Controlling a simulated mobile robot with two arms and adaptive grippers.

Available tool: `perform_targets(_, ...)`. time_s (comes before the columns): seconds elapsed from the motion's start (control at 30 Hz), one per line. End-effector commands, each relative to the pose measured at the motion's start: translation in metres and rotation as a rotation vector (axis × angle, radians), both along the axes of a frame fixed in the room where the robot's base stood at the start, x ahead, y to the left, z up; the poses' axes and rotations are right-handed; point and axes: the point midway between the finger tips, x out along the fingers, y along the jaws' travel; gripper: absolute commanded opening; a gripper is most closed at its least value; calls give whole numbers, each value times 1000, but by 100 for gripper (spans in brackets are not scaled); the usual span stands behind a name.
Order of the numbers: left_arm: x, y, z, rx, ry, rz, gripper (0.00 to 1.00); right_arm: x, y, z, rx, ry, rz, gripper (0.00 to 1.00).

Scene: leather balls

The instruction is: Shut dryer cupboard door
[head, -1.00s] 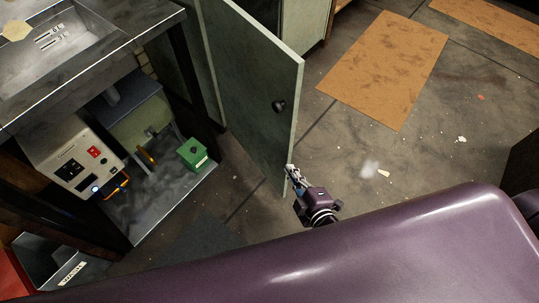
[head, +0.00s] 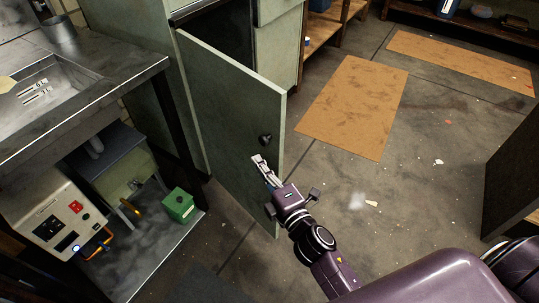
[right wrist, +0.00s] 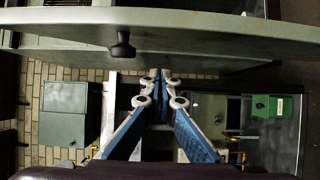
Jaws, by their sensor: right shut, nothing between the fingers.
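The grey-green cupboard door (head: 225,110) stands open in the head view, swung out from the pale green cupboard (head: 275,50), whose dark opening shows behind it. A dark round knob (head: 265,139) sits near the door's free edge. The door also crosses the top of the right wrist view (right wrist: 220,30), with the knob (right wrist: 122,45) hanging from it. My right gripper (head: 258,160) is shut and empty, in front of the door's knob side and just below the knob in the picture. In the right wrist view its fingertips (right wrist: 160,74) meet near the door's edge; I cannot tell whether they touch it. My left gripper is out of view.
A metal workbench (head: 110,75) stands at left, with a control box (head: 55,222) and a green box (head: 178,204) beneath. Orange-brown mats (head: 355,105) lie on open floor at right. A dark wooden piece (head: 515,180) stands at the right edge.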

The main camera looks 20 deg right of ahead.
Motion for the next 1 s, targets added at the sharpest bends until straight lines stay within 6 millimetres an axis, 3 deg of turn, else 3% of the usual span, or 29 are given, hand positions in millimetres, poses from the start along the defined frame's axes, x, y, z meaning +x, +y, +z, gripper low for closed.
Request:
perform_targets(0.03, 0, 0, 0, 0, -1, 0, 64, 9, -1, 1, -3, -1, 1, 0)
perform_targets(0.3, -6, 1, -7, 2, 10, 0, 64, 18, -32, 0, -1, 1, 1, 0)
perform_targets(0.8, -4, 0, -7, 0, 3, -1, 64, 20, -37, -1, 0, 1, 3, 0)
perform_targets(1.0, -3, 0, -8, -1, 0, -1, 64, 26, -48, -2, -4, -2, 36, 0)
